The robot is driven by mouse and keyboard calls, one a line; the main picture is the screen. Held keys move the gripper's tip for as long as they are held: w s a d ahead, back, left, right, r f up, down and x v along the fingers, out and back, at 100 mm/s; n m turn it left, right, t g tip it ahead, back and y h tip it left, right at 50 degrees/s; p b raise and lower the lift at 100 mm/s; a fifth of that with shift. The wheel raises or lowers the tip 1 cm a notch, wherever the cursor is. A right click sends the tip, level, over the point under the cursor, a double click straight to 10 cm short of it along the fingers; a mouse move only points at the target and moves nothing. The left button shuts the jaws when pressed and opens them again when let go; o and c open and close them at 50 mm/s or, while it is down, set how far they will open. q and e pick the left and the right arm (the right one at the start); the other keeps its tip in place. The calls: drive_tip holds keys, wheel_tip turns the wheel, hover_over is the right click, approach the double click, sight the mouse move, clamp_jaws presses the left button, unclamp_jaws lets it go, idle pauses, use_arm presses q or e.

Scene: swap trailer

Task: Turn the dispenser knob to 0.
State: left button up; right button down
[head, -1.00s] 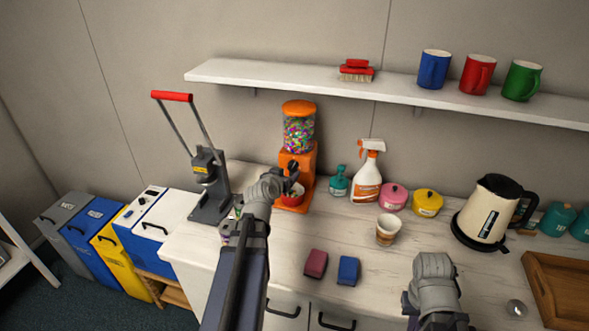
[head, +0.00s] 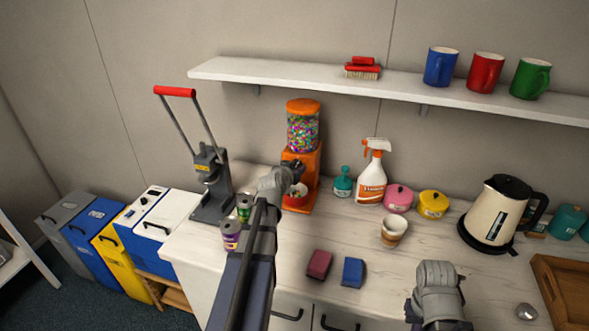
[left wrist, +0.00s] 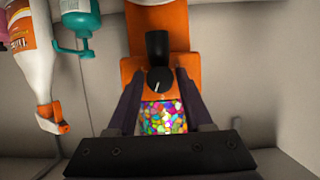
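The orange candy dispenser (head: 303,155) stands on the counter against the wall, its clear globe full of coloured candy. Its dark knob (left wrist: 159,81) with a white mark shows in the left wrist view, which is upside down. There the candy (left wrist: 165,118) lies below the knob. My left gripper (left wrist: 160,78) is open, one finger on each side of the knob. I cannot tell whether the fingers touch it. In the head view, my left gripper (head: 292,169) hides the knob and its scale. My right gripper (head: 438,312) is low at right, its fingers not visible.
A lever press (head: 212,185) and cans (head: 231,235) stand left of the dispenser. A teal bottle (head: 343,184) and a spray bottle (head: 373,175) stand to its right. A paper cup (head: 393,232) and two sponges (head: 319,264) are nearer. A shelf (head: 290,77) is above.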

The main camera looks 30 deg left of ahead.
use_arm(q)
clamp_jaws()
drive_tip(key=shift+a+n+t+h+b, duration=0.1)
drive_tip(key=shift+n+t+h+b, duration=0.35)
drive_tip(key=shift+n+h, duration=1.15)
drive_tip(key=shift+o, duration=2)
unclamp_jaws()
drive_tip(key=shift+y, duration=0.4)
drive_tip(key=shift+s, duration=0.1)
